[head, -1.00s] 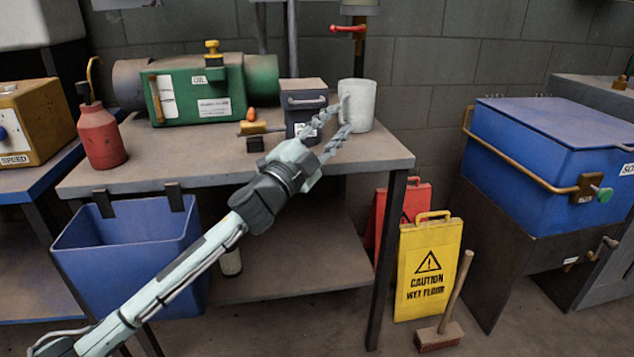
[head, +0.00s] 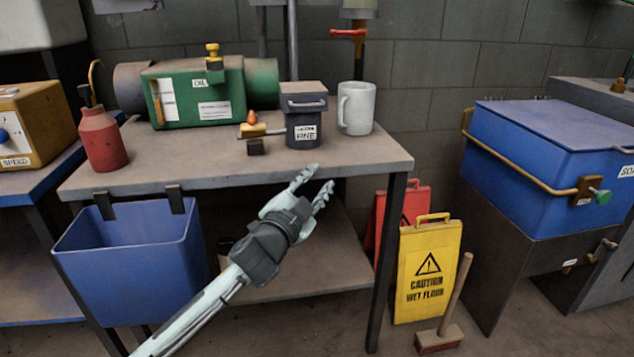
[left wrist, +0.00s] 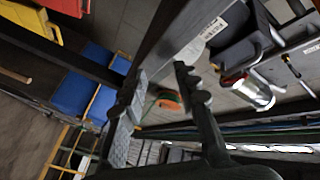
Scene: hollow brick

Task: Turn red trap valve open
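The red valve handle (head: 348,32) lies roughly level across a vertical pipe (head: 359,60) behind the workbench, near the top of the head view. I cannot tell its open or closed position. My left gripper (head: 313,188) is in front of the bench's front edge, below and well apart from the handle. Its two fingers are spread and hold nothing. The left wrist view shows the same fingers (left wrist: 160,95) apart, with a small orange-red item (left wrist: 168,104) beyond them that I cannot identify. My right gripper is not in view.
On the workbench (head: 230,165) stand a white mug (head: 358,112), a dark lidded box (head: 304,115) and a green machine (head: 205,92). A blue bin (head: 140,260) hangs at its front left. A yellow caution sign (head: 428,270) and a brush (head: 440,335) stand to the right.

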